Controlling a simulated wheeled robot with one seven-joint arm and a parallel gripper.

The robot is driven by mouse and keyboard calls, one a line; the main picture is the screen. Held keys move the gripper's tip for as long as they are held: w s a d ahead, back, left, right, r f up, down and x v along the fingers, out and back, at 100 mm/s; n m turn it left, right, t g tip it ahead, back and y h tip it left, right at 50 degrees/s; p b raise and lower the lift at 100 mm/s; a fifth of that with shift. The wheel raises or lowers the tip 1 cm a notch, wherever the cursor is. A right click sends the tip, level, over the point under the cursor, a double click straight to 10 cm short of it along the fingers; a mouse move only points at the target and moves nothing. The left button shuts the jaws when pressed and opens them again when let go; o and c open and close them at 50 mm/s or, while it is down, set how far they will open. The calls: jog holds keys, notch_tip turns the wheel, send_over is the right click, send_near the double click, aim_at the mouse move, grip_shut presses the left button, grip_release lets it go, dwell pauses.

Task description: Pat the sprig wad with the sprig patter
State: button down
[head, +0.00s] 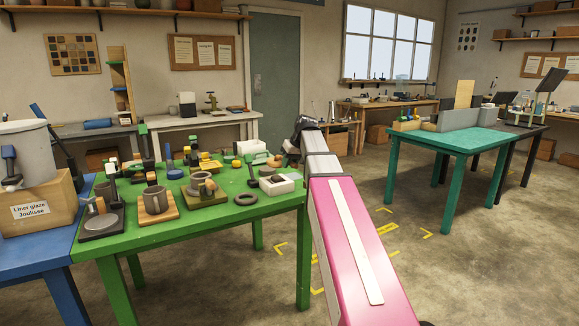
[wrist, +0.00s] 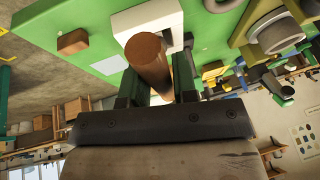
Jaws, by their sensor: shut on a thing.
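My gripper (wrist: 155,85) is shut on a brown round rod, likely the handle of the sprig patter (wrist: 148,58). The rod stands between the two dark fingers, its near end toward the wrist camera. Its far end is hidden. Behind it in the wrist view is a white block (wrist: 160,18). In the head view my gripper (head: 281,160) is over the far right part of the green table, near a white block with a dark recess (head: 291,186). I cannot make out the sprig wad for certain; it may be in the recess or hidden.
The green table (head: 200,222) carries a dark ring (head: 246,199), a mug on a wooden board (head: 156,201) and several tools. A blue table (head: 40,255) with a glaze bin adjoins it at left. A teal table (head: 455,142) stands apart at right, with open floor between.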

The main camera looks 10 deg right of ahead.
notch_tip(320, 180, down, 6)
jog(key=shift+r, duration=2.8)
